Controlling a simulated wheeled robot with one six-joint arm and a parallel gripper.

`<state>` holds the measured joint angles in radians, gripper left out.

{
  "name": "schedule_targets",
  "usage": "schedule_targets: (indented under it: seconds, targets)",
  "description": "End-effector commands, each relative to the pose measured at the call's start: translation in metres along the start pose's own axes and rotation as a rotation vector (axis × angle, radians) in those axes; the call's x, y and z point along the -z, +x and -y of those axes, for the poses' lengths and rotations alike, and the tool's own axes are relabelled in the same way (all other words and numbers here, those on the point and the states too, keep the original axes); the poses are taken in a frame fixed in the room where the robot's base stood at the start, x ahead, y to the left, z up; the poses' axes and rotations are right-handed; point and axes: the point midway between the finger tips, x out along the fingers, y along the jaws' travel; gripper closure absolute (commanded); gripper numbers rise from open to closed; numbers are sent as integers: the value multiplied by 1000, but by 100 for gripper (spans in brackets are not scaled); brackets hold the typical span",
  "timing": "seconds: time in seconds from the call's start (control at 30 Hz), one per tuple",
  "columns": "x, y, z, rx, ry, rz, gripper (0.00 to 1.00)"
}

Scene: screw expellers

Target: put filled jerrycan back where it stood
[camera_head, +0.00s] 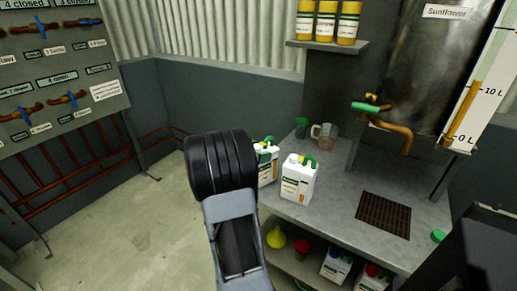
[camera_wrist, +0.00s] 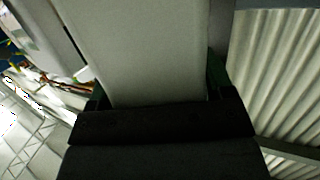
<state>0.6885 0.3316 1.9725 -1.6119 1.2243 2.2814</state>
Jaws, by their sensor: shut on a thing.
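In the wrist view, my gripper (camera_wrist: 157,92) is shut on a plain pale jerrycan side (camera_wrist: 150,50), with a dark finger at each edge. In the head view, my black wrist hides the fingers. A white jerrycan with a green cap (camera_head: 267,163) shows just right of my wrist, partly covered; it appears to be the held one. I cannot tell whether its base touches the counter. Fill levels do not show.
A green cup (camera_head: 301,128) and a clear jug (camera_head: 323,134) stand behind. A dark drain grate (camera_head: 384,214) lies under the tank's tap (camera_head: 371,107). Yellow bottles (camera_head: 326,22) stand on a wall shelf. A yellow funnel (camera_head: 276,238) and more cans are below the counter.

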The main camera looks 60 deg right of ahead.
Motion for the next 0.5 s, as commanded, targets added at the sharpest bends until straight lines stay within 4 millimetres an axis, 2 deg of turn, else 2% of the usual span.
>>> schedule_targets:
  seconds: [0.43, 0.47, 0.5]
  targets:
    - [-1, 0, 0, 1, 4, -5, 100]
    - [-3, 1, 0, 0, 1, 0, 24]
    - [-2, 0, 0, 0, 1, 0, 20]
